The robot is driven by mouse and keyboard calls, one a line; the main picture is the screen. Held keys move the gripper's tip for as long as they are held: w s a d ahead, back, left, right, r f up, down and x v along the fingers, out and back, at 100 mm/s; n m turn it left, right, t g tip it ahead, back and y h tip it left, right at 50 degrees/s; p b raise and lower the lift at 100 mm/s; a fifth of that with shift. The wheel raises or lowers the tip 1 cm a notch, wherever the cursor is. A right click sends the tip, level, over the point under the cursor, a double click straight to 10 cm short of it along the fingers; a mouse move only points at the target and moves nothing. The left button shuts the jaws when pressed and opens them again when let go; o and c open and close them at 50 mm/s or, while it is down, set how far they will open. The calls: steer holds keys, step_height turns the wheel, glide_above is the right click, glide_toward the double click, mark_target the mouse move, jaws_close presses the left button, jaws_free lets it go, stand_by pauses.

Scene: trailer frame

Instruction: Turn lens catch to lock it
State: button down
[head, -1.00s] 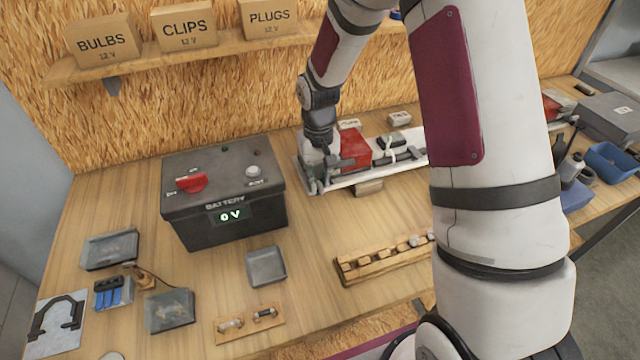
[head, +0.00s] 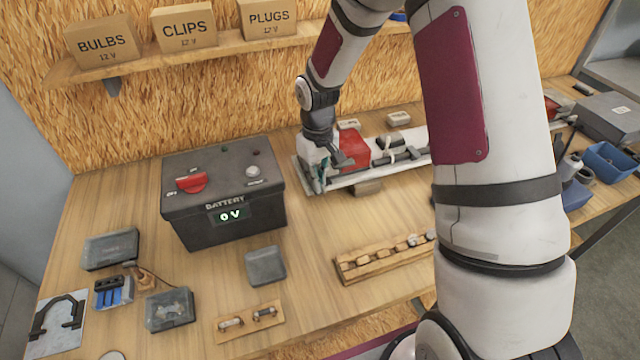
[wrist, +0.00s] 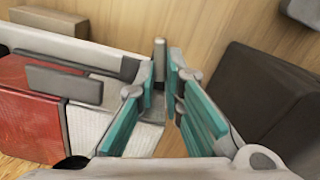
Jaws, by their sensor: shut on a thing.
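The lamp unit on the white trailer frame board has a red lens part (head: 353,147), which also shows in the wrist view (wrist: 35,115), beside a clear ribbed part (wrist: 88,128). A small grey upright piece (wrist: 159,62), which looks like the lens catch, stands at the end of the lamp. My gripper (wrist: 167,82) points down at this left end of the board, its teal fingers shut on the catch. In the head view my gripper (head: 318,180) hides the catch, so I cannot tell its angle there.
A black battery box (head: 225,190) with a red switch and a "0 V" display stands left of my gripper, close by. Small grey boxes (head: 265,265) and a wooden rack (head: 385,258) lie in front. A shelf (head: 200,52) with labelled cartons runs above.

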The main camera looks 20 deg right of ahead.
steer(key=shift+n, duration=1)
steer(key=n, duration=0.2)
steer(key=shift+n, duration=0.4)
steer(key=shift+w+n+p, duration=0.1)
steer(key=shift+n+p, duration=0.2)
steer(key=shift+n, duration=0.9)
